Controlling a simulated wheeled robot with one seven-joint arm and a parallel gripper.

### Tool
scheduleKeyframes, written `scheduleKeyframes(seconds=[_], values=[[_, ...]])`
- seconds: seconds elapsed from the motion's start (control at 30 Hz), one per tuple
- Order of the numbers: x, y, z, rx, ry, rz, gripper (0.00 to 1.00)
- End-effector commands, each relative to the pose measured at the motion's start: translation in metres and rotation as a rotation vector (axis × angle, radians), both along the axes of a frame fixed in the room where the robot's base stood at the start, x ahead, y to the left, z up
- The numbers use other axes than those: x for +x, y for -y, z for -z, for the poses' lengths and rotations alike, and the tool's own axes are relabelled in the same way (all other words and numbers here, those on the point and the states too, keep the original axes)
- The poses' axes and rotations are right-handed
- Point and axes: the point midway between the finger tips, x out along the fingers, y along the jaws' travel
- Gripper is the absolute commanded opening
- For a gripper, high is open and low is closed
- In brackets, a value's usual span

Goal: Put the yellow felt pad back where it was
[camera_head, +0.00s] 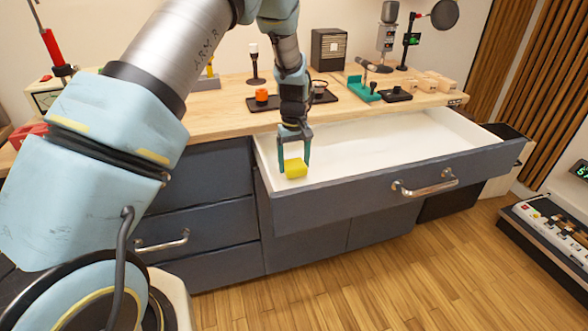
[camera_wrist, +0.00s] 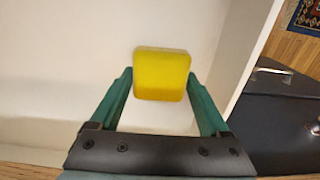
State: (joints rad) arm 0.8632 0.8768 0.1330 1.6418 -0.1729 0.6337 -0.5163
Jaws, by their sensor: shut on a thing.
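The yellow felt pad (camera_head: 296,168) is a small rounded block between the fingers of my gripper (camera_head: 295,160), at the left end of the open drawer (camera_head: 390,150). In the wrist view the pad (camera_wrist: 162,74) sits at the tips of the two green fingers of my gripper (camera_wrist: 162,85), over the white drawer floor (camera_wrist: 60,60). My gripper is shut on the pad. I cannot tell whether the pad touches the drawer floor. The rest of the drawer floor that shows is bare.
The drawer's front wall with its metal handle (camera_head: 425,185) stands out over the wooden floor. The wooden counter (camera_head: 225,105) behind bears a black tray with an orange item (camera_head: 262,97), a green stand (camera_head: 362,88), a microphone (camera_head: 373,65) and several pale blocks. A pedalboard (camera_head: 555,235) lies at right.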

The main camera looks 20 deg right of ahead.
Motion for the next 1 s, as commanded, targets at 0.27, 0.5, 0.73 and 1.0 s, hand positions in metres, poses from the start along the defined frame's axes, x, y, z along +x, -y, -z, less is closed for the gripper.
scheduleKeyframes(seconds=[0.27,0.5,0.73,1.0], values=[[0.000,-0.001,0.029,0.001,-0.001,0.000,0.19],[0.000,-0.001,0.031,0.000,-0.001,0.000,0.19],[0.000,0.000,0.032,0.000,-0.001,0.000,0.97],[0.000,0.000,0.031,0.000,0.000,0.000,1.00]])
